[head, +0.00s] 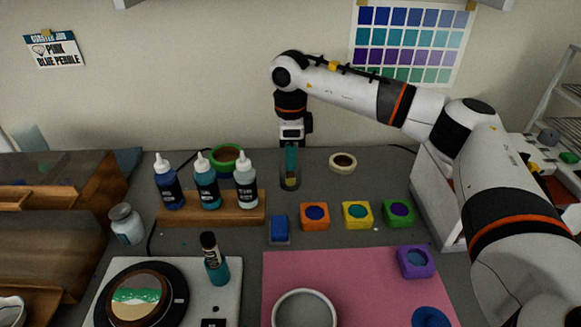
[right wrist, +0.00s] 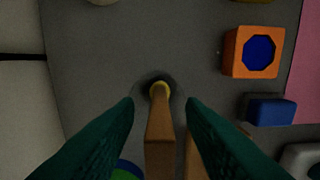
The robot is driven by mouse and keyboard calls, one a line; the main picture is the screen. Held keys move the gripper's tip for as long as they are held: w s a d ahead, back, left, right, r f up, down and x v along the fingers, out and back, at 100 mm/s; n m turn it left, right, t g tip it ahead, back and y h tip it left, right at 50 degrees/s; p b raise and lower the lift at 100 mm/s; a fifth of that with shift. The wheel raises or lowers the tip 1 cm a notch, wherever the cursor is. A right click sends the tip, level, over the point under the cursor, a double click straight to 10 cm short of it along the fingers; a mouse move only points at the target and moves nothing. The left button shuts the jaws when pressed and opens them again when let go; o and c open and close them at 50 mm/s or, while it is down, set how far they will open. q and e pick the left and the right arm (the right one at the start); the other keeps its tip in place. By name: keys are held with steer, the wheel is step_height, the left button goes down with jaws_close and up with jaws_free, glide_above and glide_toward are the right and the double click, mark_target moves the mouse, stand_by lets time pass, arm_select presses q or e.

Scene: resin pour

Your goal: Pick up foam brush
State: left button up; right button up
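My right gripper (head: 291,160) points down at the back of the table in the head view, over a small dark holder (head: 290,185). In the right wrist view its two green fingers (right wrist: 160,105) are apart. A brown bar with a rounded yellow end (right wrist: 160,130), seemingly the foam brush, lies in the gap between them, with dark space on both sides. A dark ring surrounds the yellow end. In the head view the fingers hide most of the brush, and a yellowish bit shows below them. My left gripper is not in view.
A wooden rack (head: 176,213) with dropper bottles stands left of the gripper. A green roll (head: 227,155) is behind it, and a tape roll (head: 343,162) is to the right. Blue (head: 280,230), orange (head: 315,225) and yellow (head: 357,222) blocks sit in front, near a pink mat (head: 340,270).

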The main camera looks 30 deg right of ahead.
steer(key=shift+f, duration=0.15)
jaws_close()
